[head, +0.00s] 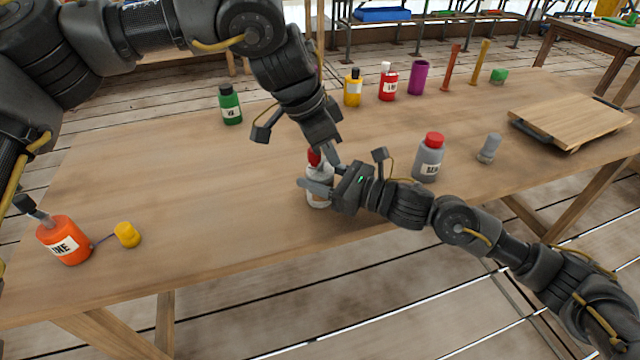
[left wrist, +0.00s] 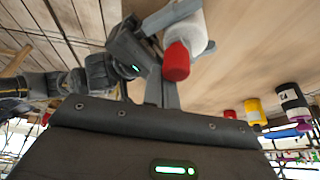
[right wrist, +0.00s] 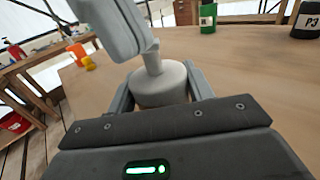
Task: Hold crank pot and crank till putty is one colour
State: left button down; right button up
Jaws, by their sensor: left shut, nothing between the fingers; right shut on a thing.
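A white pot (head: 318,172) with a red top (head: 314,156) stands near the middle of the table's front edge. My right gripper (head: 328,190) is shut around its body; the right wrist view shows the pale body (right wrist: 160,88) and narrow neck between the fingers. My left gripper (head: 328,152) is shut and empty, pointing down beside the red top. The left wrist view shows its closed fingers (left wrist: 163,92) close to the red top (left wrist: 177,62); contact is unclear. Putty is not visible.
A green bottle (head: 230,105), a yellow bottle (head: 353,88), a red bottle (head: 388,84) and a purple cup (head: 419,78) stand behind. A grey bottle (head: 428,160) and small grey object (head: 489,148) are right. A wooden board (head: 570,120) lies far right. The left-centre table is clear.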

pick_arm(q)
jog(key=shift+w+d, duration=0.1)
jog(key=shift+d, duration=0.2)
jog(key=shift+r, duration=0.15)
notch_tip(320, 180, up, 7)
dwell(0.6)
dwell(0.4)
pick_arm(e)
jog(key=o, duration=1.1)
jog(key=shift+o, duration=0.2)
jog(key=shift+d, duration=0.15)
jog(key=v, duration=1.2)
pick_arm(q)
jog(key=shift+f, duration=0.2)
pick_arm(e)
jog(key=shift+f, duration=0.1)
